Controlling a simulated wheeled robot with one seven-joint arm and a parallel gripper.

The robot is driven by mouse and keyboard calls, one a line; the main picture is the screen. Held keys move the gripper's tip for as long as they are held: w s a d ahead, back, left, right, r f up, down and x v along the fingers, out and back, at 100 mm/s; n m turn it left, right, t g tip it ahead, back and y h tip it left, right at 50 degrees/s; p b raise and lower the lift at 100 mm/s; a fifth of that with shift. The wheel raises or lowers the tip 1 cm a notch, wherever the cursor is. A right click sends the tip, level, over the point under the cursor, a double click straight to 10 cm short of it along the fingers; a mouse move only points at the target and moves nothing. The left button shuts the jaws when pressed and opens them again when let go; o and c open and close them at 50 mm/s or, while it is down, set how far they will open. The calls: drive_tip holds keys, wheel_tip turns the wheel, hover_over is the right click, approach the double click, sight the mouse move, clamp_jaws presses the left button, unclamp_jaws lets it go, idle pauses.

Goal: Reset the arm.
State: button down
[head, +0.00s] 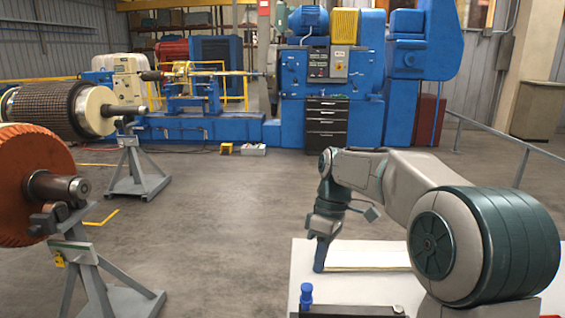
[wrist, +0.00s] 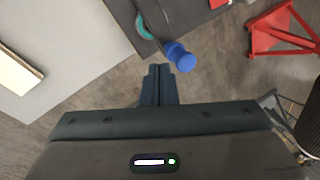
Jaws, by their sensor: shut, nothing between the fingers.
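My arm reaches in from the right in the head view, with my gripper (head: 320,268) pointing down over the near left part of a white table (head: 350,290). In the wrist view, my gripper (wrist: 159,70) shows its two dark fingers together, with nothing between them. A blue-capped piece (head: 306,296) stands near the table's left edge, on or beside a dark block (head: 350,311). In the wrist view the blue cap (wrist: 181,57) is just beyond and to the right of the fingertips, apart from them.
A pale flat piece (head: 370,268) lies on the table behind the gripper. Rotors on grey stands (head: 140,180) are at the left. A red stand (wrist: 283,30) shows in the wrist view. A blue machine (head: 330,70) stands at the back; the middle floor is clear.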

drive_tip(key=s+d+f+m+t+h, duration=0.1)
drive_tip(key=s+d+f+m+t, duration=0.1)
drive_tip(key=s+m, duration=0.4)
drive_tip(key=s+d+f+m+t+h, duration=0.1)
drive_tip(key=s+d+m+t, duration=0.3)
drive_tip(key=s, duration=1)
drive_tip(key=shift+s+d+f+m, duration=0.3)
drive_tip(key=shift+f+m, duration=0.4)
drive_tip(key=shift+m, duration=0.7)
